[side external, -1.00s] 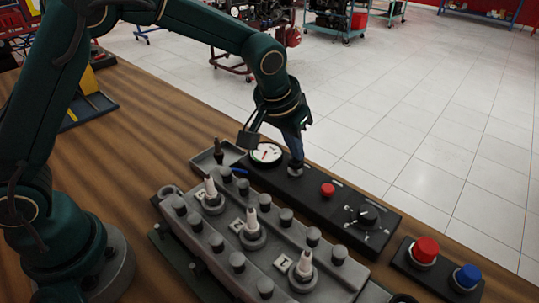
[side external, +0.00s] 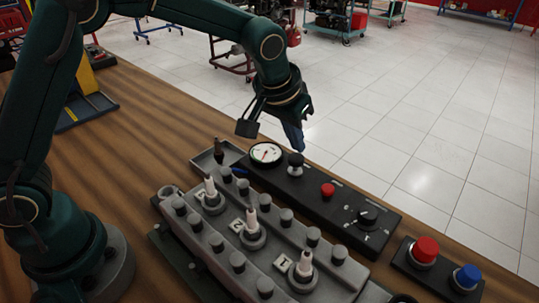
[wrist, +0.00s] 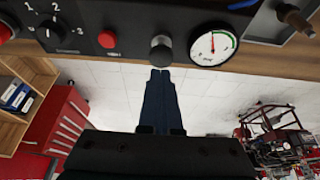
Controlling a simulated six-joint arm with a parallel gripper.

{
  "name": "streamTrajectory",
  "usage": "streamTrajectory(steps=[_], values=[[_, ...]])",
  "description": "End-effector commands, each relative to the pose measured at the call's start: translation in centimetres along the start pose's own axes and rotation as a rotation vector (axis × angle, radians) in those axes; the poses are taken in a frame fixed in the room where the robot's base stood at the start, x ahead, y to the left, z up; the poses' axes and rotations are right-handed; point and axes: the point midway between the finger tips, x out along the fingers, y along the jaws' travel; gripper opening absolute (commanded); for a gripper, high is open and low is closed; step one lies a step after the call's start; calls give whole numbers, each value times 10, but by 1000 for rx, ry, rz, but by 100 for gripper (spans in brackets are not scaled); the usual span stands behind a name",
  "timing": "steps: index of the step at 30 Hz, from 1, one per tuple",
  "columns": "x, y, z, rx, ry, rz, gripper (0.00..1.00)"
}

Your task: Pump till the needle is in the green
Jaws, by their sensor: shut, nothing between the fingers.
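The round white gauge (side external: 265,153) sits at the left end of a black panel on the bench. It also shows in the wrist view (wrist: 213,45), with a green arc along its upper right there. Its thin needle points roughly upward in that view, near the arc's end; whether it lies within the green is too small to tell. The dark pump knob (side external: 295,160) stands upright right beside the gauge; in the wrist view the knob (wrist: 160,50) is just beyond my fingertips. My gripper (side external: 301,149) is shut and empty, above and slightly beyond the knob, apart from it.
A red button (side external: 327,190) and a rotary dial (side external: 368,215) share the panel. A grey engine block (side external: 230,240) with several plugs lies in front. A small tray (side external: 218,160) is left of the gauge. Past the panel the bench ends over tiled floor.

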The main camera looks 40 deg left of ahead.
Motion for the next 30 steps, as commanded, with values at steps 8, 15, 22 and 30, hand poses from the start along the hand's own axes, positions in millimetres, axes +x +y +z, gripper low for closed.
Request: streamTrajectory(steps=[8, 15, 22, 30], values=[[12, 0, 5, 1, -3, -1, 0], [21, 0, 9, 0, -2, 0, 0], [27, 0, 12, 0, -2, -1, 0], [18, 0, 7, 0, 1, -1, 0]])
